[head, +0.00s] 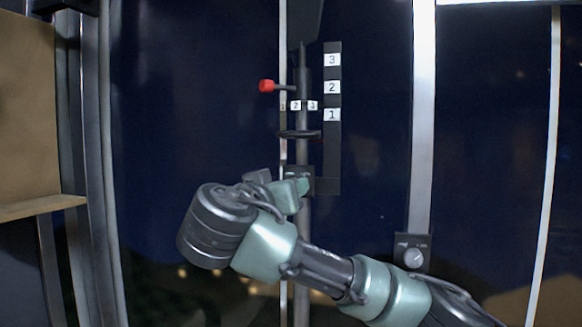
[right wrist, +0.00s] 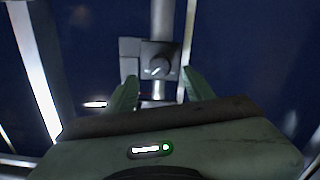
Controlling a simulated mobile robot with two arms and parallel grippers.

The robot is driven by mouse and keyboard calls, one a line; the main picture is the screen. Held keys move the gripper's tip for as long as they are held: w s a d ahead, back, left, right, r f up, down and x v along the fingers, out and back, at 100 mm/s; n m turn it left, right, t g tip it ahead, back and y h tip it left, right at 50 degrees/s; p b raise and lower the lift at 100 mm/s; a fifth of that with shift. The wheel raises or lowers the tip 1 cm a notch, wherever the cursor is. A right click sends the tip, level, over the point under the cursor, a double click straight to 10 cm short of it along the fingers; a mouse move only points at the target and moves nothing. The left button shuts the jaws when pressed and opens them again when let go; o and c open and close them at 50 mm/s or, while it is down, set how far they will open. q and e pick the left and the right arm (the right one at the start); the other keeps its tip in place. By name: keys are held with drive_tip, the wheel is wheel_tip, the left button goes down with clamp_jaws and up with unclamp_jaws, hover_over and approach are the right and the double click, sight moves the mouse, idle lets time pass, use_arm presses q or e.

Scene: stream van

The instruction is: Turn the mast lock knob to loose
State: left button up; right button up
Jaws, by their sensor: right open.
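A dark square plate with a round black knob (right wrist: 157,66) sits on the mast pole (right wrist: 164,18) in the right wrist view. The knob has a pale pointer line, tilted in that view. In the head view its plate (head: 305,172) shows low on the mast, partly hidden by my right gripper (head: 290,187). In the wrist view my right gripper (right wrist: 162,92) has its two green fingers apart and empty. The knob shows ahead of the gap between them; I cannot tell whether they touch it. My left gripper is not in view.
A red-tipped lever (head: 267,86) sticks out left of the mast, above a dark ring (head: 299,134). A black strip numbered 1 to 3 (head: 332,65) stands right of the mast. Another dial (head: 412,258) is on the right post. A wooden shelf (head: 40,207) is at left.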

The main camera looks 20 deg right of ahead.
drive_tip(key=shift+p+x, duration=0.65)
drive_tip(key=shift+x, duration=1.85)
